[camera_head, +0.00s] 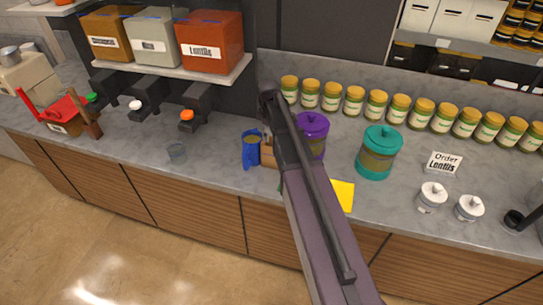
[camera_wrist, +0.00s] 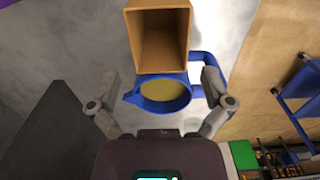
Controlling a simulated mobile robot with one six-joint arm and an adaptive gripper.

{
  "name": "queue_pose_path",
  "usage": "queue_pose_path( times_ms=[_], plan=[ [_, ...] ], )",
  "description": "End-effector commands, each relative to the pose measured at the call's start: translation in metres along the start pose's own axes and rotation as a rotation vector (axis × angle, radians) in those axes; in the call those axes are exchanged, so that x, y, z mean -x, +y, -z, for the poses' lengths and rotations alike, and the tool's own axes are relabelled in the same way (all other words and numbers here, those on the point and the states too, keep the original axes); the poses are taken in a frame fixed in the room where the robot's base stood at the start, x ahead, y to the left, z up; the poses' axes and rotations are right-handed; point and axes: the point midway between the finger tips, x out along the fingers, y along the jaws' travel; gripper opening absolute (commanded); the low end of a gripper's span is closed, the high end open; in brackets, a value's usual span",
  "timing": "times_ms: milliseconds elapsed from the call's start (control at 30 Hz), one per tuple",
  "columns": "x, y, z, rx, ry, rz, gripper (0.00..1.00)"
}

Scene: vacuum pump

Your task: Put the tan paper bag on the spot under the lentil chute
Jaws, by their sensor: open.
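The tan paper bag (camera_wrist: 158,40) stands open-topped in the wrist view, and its empty inside shows. In the head view only a sliver of the bag (camera_head: 269,160) shows beside my arm. My gripper (camera_wrist: 160,78) is open, its fingers spread on either side of a blue jug (camera_wrist: 163,93), with the bag just beyond the jug. I see no finger contact with the bag. The lentil chute (camera_head: 192,108), with an orange knob, hangs under the orange Lentils bin (camera_head: 211,42). The counter spot below it (camera_head: 205,145) looks bare. My gripper's fingers are hidden in the head view.
The blue jug (camera_head: 251,148) stands left of the bag. A purple-lidded jar (camera_head: 314,128), a teal canister (camera_head: 379,152) and a yellow sheet (camera_head: 342,194) lie to the right. A row of jars lines the back.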

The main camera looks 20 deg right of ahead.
Motion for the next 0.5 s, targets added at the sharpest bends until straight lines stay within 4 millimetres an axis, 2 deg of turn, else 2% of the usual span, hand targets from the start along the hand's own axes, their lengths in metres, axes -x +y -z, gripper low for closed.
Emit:
queue_pose_path(
  times_ms=[500],
  plan=[
    [-0.0050, 0.0000, 0.0000, 0.000, 0.000, 0.000, 1.00]
  ],
)
